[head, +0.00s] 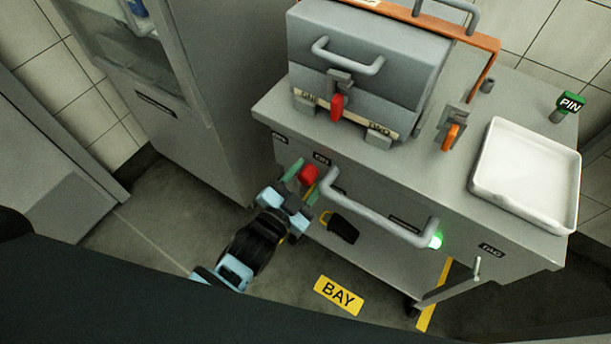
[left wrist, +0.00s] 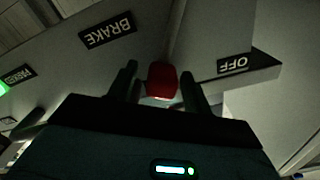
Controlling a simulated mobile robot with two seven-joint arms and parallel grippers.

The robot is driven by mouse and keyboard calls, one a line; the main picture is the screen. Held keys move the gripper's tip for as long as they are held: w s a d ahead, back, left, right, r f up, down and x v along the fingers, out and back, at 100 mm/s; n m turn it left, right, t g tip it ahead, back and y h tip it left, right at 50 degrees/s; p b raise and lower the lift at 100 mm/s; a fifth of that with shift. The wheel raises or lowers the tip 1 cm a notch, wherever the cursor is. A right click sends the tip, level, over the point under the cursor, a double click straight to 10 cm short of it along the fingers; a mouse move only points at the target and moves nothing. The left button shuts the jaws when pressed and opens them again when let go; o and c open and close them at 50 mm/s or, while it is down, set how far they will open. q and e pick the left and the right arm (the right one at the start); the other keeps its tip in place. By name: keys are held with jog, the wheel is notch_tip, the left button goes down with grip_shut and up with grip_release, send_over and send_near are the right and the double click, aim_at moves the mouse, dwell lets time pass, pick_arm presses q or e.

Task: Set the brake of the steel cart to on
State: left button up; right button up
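The steel cart (head: 405,170) stands right of centre in the head view. A red knob (head: 308,173) is on its front, left of the long bar handle (head: 370,212). In the left wrist view the red knob (left wrist: 162,80) lies between the two dark fingers of my left gripper (left wrist: 160,90), with narrow gaps at its sides. My left gripper (head: 300,182) is open around the knob. A BRAKE label (left wrist: 108,32) and an OFF label (left wrist: 234,65) appear upside down in the wrist view, on either side of the knob. My right gripper is not in view.
On the cart top are a grey case (head: 365,70) with a red latch, an orange-handled lever (head: 452,132), a white tray (head: 482,184) and a green PIN tag (head: 571,103). A grey cabinet (head: 165,110) stands to the left. A BAY sign (head: 339,295) lies on the floor.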

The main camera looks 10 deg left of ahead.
pick_arm(q)
jog(key=shift+s, duration=0.1)
jog(key=v, duration=0.7)
jog(key=shift+s+a, duration=0.15)
jog(key=shift+s, duration=0.15)
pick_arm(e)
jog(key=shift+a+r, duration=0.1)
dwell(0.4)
